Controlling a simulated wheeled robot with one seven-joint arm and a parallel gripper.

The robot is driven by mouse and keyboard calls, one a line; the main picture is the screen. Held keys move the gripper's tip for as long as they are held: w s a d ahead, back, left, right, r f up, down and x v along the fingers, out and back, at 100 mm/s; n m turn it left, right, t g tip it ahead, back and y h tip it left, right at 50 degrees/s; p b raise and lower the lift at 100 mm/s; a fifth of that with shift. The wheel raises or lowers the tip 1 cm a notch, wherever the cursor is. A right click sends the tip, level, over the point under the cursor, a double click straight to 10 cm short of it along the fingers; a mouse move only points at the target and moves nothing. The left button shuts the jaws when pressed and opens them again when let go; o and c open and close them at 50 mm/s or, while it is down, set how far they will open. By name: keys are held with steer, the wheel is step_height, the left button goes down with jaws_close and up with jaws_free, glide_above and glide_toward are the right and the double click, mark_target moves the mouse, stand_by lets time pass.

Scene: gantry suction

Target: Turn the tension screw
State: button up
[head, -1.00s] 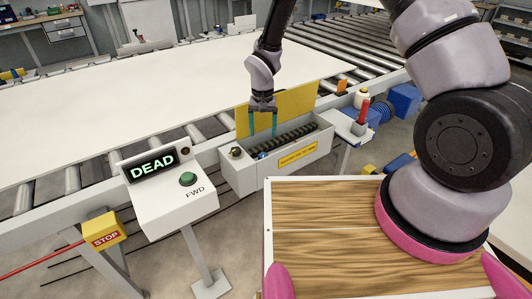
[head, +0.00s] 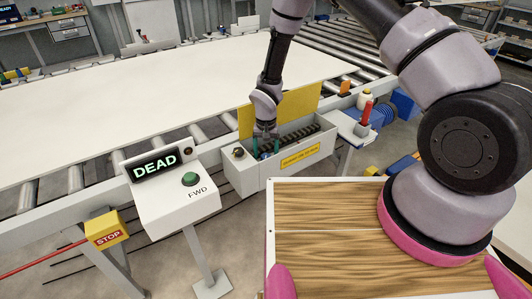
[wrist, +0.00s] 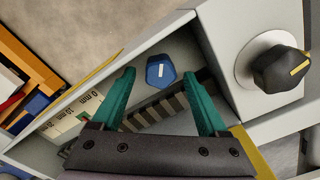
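A blue hexagonal screw head (wrist: 161,71) with a white mark lies inside the open grey box, and I take it for the tension screw. My gripper (wrist: 158,76) is open, with its teal fingers reaching down into the box. In the wrist view the screw head shows between and just beyond the two fingertips, with a gap on each side. In the head view my gripper (head: 265,150) is low in the left end of the box (head: 246,178) and mostly covers the screw.
A black knob (wrist: 280,68) with a yellow mark stands on the box's end beside the screw. A millimetre scale (wrist: 82,112) and a dark ribbed bar (wrist: 160,109) are in the box. The raised yellow lid (head: 300,104) stands behind. A console (head: 180,200) reads DEAD.

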jaws_close()
steer(key=shift+n, duration=0.4)
steer(key=n, duration=0.4)
steer(key=shift+a+n, duration=0.1)
steer(key=shift+n, duration=0.2)
steer(key=n, duration=0.5)
steer(key=shift+a, duration=0.1)
steer(key=n, duration=0.6)
steer(key=shift+s, duration=0.1)
steer(key=n, duration=0.5)
steer(key=shift+s, duration=0.1)
steer(key=shift+n, duration=0.3)
